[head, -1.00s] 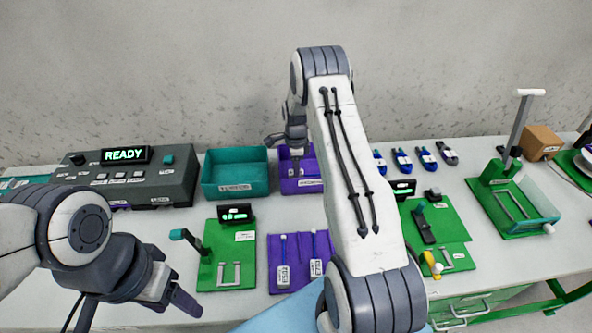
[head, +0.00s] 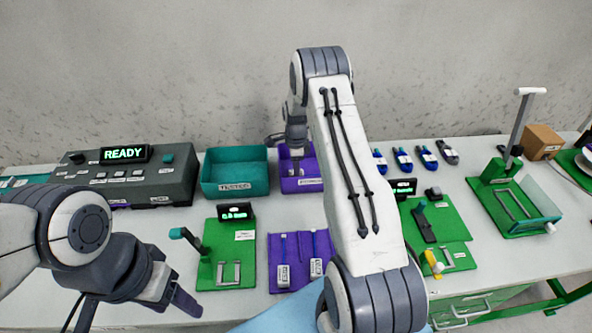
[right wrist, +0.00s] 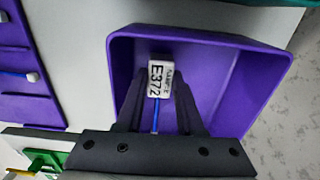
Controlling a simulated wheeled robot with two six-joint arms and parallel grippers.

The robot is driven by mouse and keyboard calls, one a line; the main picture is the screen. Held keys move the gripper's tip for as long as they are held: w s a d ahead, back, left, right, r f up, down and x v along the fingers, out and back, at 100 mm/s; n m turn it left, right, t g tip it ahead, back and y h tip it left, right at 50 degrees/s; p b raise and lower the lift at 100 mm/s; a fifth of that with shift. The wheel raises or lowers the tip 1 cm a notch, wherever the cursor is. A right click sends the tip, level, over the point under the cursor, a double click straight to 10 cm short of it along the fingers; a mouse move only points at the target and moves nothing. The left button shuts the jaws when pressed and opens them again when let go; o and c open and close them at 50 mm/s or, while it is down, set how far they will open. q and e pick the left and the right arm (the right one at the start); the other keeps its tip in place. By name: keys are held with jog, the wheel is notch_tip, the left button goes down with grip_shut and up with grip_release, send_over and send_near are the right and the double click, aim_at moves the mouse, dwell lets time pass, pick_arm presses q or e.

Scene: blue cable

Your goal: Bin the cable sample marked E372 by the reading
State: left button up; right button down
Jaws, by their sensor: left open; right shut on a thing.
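The cable sample marked E372 (right wrist: 160,78) has a white tag with black print and a thin blue cable. My right gripper (right wrist: 160,98) is shut on it, with the tag showing between the fingertips. In the right wrist view the sample is over or inside the purple bin (right wrist: 262,75); its height above the floor is unclear. In the head view my right gripper (head: 297,150) is at the purple bin (head: 290,184), whose right part my arm hides. A teal bin (head: 235,187) stands to its left. My left gripper (head: 180,300) is open and empty at the lower left.
A grey console (head: 125,180) reads READY. A green fixture (head: 227,250) and a purple mat (head: 275,250) with tagged samples lie in front.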

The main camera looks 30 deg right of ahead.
jog(key=shift+f+b, duration=0.8)
jog(key=shift+f, duration=0.35)
dwell(0.4)
jog(key=shift+c, duration=2.3)
grip_release()
notch_tip(320, 180, up, 12)
jog(key=p, duration=0.8)
